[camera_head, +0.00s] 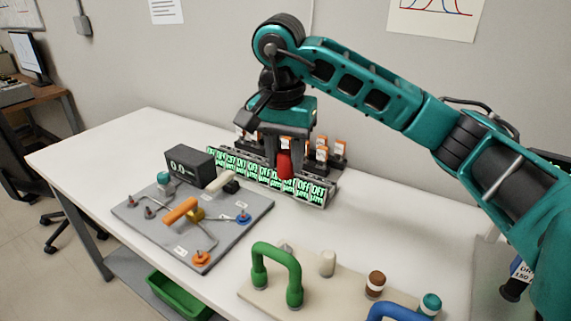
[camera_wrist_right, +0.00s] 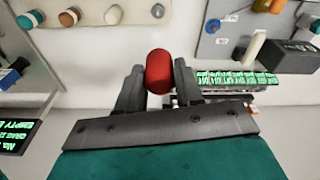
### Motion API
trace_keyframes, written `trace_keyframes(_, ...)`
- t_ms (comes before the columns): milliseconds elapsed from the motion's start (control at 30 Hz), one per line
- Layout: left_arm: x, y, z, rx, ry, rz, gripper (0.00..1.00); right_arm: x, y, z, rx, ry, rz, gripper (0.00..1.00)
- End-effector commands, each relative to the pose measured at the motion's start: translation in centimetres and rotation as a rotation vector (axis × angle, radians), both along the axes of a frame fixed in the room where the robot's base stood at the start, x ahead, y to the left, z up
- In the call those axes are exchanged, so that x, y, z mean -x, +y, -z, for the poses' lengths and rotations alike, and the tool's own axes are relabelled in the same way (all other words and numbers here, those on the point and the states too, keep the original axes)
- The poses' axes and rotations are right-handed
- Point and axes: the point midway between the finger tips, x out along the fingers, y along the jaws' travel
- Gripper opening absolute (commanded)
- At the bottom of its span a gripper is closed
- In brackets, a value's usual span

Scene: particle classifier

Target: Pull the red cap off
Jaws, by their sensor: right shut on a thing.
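The red cap (camera_head: 284,166) is in front of the row of green-lit displays in the head view. In the right wrist view the red cap (camera_wrist_right: 159,72) sits between the two dark fingers. My right gripper (camera_head: 286,152) comes down from above and is shut on the cap. The gripper's body hides what is behind it, and I cannot tell whether the cap touches anything else. My left gripper is not in view.
The display strip (camera_head: 262,180) and a rack of orange-and-white vials (camera_head: 322,153) stand close around the gripper. A grey board (camera_head: 150,218) with knobs and a dark meter (camera_head: 190,166) lies left. A beige board (camera_head: 328,284) with a green handle (camera_head: 276,254) is in front.

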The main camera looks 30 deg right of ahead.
Motion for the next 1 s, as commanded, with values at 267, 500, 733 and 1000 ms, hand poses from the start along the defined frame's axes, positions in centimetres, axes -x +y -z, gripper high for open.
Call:
trace_keyframes(267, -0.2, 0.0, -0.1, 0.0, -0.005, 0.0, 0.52, 0.0, 0.0, 0.0, 0.0, 0.0, 0.0, 0.06)
trace_keyframes(500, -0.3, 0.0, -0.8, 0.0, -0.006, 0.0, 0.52, 0.0, 0.0, -0.7, -0.001, -0.001, 0.0, 0.06)
trace_keyframes(733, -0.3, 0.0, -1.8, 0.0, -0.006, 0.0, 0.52, 0.0, 0.0, -1.9, -0.001, -0.001, 0.0, 0.06)
trace_keyframes(1000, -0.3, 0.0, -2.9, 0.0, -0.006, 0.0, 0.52, 0.0, 0.0, -3.3, -0.001, 0.0, 0.0, 0.06)
